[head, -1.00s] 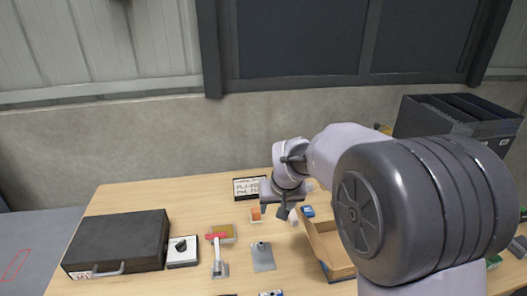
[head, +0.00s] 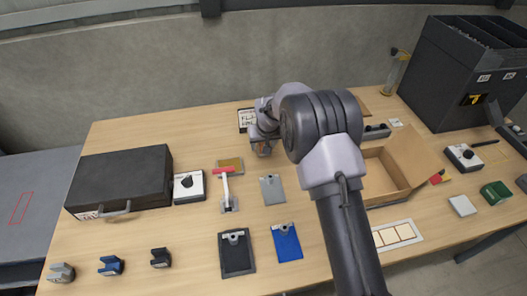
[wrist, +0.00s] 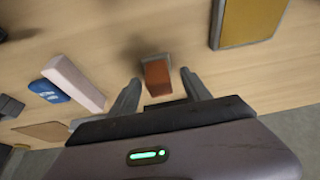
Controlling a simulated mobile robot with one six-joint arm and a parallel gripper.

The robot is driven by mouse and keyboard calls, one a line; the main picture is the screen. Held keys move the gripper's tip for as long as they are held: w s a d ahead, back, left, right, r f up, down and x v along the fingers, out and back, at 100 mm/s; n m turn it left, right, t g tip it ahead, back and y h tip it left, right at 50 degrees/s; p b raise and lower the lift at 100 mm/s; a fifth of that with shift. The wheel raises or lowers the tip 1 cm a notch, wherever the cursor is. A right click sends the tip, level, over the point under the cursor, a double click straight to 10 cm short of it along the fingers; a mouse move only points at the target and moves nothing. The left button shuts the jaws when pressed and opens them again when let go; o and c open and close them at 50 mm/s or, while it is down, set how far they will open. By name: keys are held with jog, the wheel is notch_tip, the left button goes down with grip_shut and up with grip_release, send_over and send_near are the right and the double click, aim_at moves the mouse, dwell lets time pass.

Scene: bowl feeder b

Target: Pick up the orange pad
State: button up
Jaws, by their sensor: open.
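The orange pad (wrist: 157,76) is a small orange-brown block on the wooden table in the wrist view. It appears between the tips of my gripper (wrist: 160,80), whose two grey fingers are apart, one on each side of it. The fingers do not visibly touch it. In the head view my gripper (head: 264,140) points down near the back of the table, and a bit of orange shows just below it; most of the pad is hidden there.
In the wrist view a pink block (wrist: 74,82) and a blue item (wrist: 48,91) lie left of my gripper; a yellow framed plate (wrist: 250,22) lies at upper right. In the head view a dark case (head: 120,178) and an open cardboard box (head: 400,170) flank the area.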

jog(key=shift+x, duration=0.75)
jog(key=shift+d+r, duration=0.1)
jog(key=shift+r, duration=0.05)
jog(key=shift+c, duration=0.7)
grip_shut()
notch_tip(320, 180, up, 10)
jog(key=p, duration=0.3)
jog(key=c, duration=0.7)
grip_release()
grip_shut()
